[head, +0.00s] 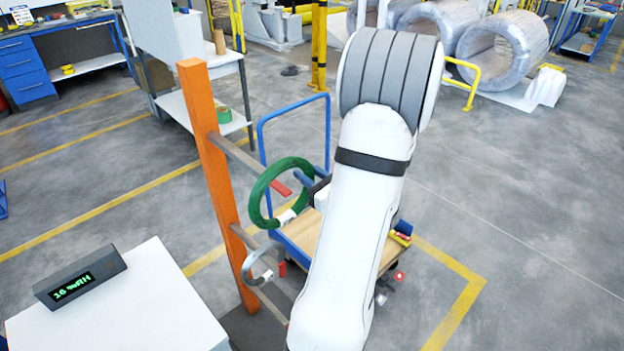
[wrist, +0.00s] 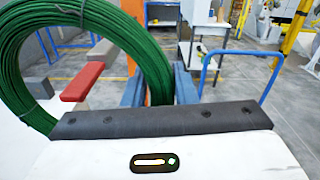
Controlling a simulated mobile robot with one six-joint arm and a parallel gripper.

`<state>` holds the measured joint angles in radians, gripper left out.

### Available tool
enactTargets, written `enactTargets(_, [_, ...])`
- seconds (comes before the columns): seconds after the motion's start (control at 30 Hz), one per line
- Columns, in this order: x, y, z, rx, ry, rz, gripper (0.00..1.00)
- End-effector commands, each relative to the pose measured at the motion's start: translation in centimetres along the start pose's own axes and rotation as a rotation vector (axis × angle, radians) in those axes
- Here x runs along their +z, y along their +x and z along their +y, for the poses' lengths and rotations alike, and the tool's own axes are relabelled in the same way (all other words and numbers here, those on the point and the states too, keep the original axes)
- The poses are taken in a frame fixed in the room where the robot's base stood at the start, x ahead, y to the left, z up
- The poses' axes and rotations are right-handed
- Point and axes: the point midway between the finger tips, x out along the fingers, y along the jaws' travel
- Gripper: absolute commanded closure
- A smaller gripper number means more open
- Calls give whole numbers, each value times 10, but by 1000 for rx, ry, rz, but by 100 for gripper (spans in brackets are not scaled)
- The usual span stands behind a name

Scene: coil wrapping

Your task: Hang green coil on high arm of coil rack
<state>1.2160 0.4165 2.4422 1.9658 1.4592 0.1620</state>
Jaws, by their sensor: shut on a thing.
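The green coil (head: 261,196) is a thick wire ring held upright beside the rack; it also shows in the wrist view (wrist: 98,14). My gripper (head: 304,183) is shut on the ring's right side. Its blue fingers stand either side of the strand in the wrist view (wrist: 159,84). The coil rack (head: 207,165) is an orange post with grey arms. Its high arm (head: 240,156) ends in a red tip (wrist: 82,82), which shows within the ring's opening in both views. I cannot tell whether the arm passes through the ring or behind it.
A grey coil (head: 250,268) hangs on a lower rack arm. A blue cart (head: 293,238) with a wooden deck stands beyond my arm. A white table with a display box (head: 80,276) is at the lower left. A workbench (head: 225,121) stands behind the rack.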

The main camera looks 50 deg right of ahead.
Motion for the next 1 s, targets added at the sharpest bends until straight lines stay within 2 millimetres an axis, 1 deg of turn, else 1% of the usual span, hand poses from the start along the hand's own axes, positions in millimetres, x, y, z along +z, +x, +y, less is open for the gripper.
enactTargets(1.0, [-1, 77, 0, 0, 0, -2, 100])
